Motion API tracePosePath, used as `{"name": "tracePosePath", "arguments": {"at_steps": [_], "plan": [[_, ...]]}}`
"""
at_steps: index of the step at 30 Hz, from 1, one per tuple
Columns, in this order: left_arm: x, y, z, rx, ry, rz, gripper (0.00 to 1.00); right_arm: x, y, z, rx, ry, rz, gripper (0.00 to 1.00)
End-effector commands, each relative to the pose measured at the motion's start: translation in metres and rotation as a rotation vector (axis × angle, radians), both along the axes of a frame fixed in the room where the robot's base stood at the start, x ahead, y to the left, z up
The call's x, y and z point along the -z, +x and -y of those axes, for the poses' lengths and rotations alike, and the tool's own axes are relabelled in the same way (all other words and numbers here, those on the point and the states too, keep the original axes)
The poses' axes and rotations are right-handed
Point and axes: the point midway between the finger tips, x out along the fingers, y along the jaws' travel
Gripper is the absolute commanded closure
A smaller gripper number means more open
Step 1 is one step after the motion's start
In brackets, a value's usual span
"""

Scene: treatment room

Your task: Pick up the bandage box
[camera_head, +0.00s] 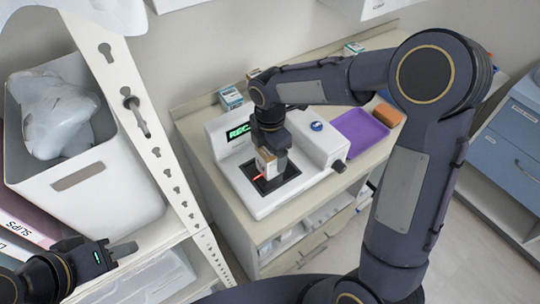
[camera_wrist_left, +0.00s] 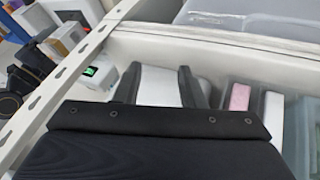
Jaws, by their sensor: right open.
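A small white and tan box (camera_head: 265,161) is at the dark square plate of a white device (camera_head: 225,160) on the counter. Its label is too small to read, so I cannot tell if it is the bandage box. My right gripper (camera_head: 274,163) points down at this box, its jaws open, with a finger beside it. I cannot tell whether they touch. A red light shows at the box's lower edge. My left gripper (camera_head: 122,251) is at the lower left by the shelf. In the left wrist view its two fingers (camera_wrist_left: 158,85) are apart, with nothing held between them.
A teal and white box (camera_head: 230,97) stands behind the device, and another small box (camera_head: 353,48) is farther back. A purple tray (camera_head: 362,132) and an orange-brown block (camera_head: 388,114) lie to the right. A white perforated shelf post (camera_head: 145,125) and white bin (camera_head: 110,200) are at left.

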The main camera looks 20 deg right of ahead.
Motion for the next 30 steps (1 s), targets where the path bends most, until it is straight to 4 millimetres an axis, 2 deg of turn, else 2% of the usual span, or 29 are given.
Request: {"name": "tracePosePath", "arguments": {"at_steps": [5,6,18,26,30], "plan": [[0.0,0.0,0.0,0.0,0.0,0.0,0.64,0.001,0.0,0.0,0.001,0.0,0.001,0.22],[0.0,0.0,0.0,0.0,0.0,0.0,0.64,0.0,0.0,0.0,0.001,0.0,0.001,0.24],[0.0,0.0,0.0,0.0,0.0,0.0,0.64,0.0,0.0,0.0,0.001,0.001,0.002,0.75],[-0.002,0.0,0.0,0.0,0.0,0.0,0.64,-0.003,0.0,0.0,0.001,0.001,0.002,0.76],[-0.011,0.0,0.0,0.0,0.0,0.0,0.64,-0.014,0.001,0.0,0.001,0.001,0.003,0.76]]}}
